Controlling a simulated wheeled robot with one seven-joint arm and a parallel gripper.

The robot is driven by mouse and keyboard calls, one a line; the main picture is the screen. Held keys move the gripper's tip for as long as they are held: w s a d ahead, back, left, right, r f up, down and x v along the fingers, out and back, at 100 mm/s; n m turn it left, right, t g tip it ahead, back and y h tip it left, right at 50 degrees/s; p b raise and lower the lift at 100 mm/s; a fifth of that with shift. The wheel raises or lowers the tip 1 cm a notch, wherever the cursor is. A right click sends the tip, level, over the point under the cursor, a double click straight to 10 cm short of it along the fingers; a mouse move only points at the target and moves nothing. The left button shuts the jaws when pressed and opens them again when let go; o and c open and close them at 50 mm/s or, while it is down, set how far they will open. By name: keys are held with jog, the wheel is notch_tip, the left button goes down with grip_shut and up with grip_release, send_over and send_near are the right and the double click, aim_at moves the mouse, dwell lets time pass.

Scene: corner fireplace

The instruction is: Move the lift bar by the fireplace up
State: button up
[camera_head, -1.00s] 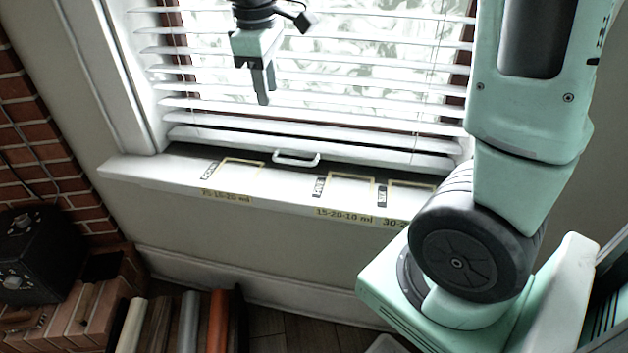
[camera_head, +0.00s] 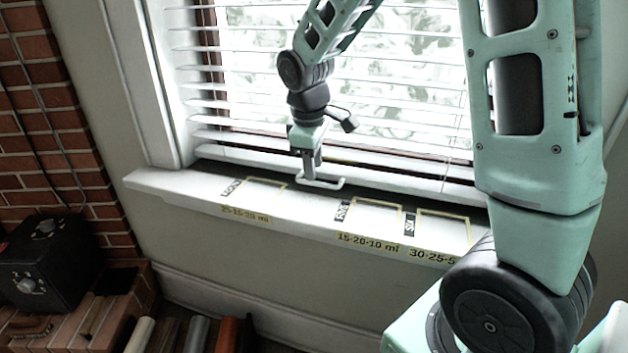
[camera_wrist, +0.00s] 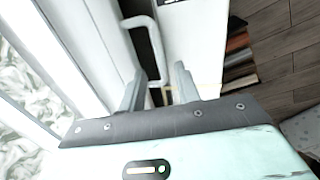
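The lift bar (camera_head: 324,184) is a white U-shaped handle at the bottom of the window, just above the sill. In the wrist view the lift bar (camera_wrist: 152,35) runs down between the two fingers. My gripper (camera_head: 310,176) reaches down to the bar's left part in the head view. In the wrist view my gripper (camera_wrist: 160,68) is open, with one grey finger on each side of the bar. I cannot tell whether either finger touches it.
White blinds (camera_head: 350,100) hang just behind my gripper. The white sill (camera_head: 300,208) carries yellow outlined rectangles and labels, with no objects standing on it. The brick fireplace (camera_head: 60,150) and a black box (camera_head: 45,265) are at the left.

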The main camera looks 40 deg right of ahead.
aim_at(315, 182)
jog(key=shift+w+d+f+b, duration=0.1)
jog(key=shift+d+f+b, duration=0.1)
jog(key=shift+f, duration=0.65)
jog(key=shift+w+d+f+b, duration=0.1)
jog(key=shift+f+b, duration=0.05)
jog(key=shift+f, duration=0.65)
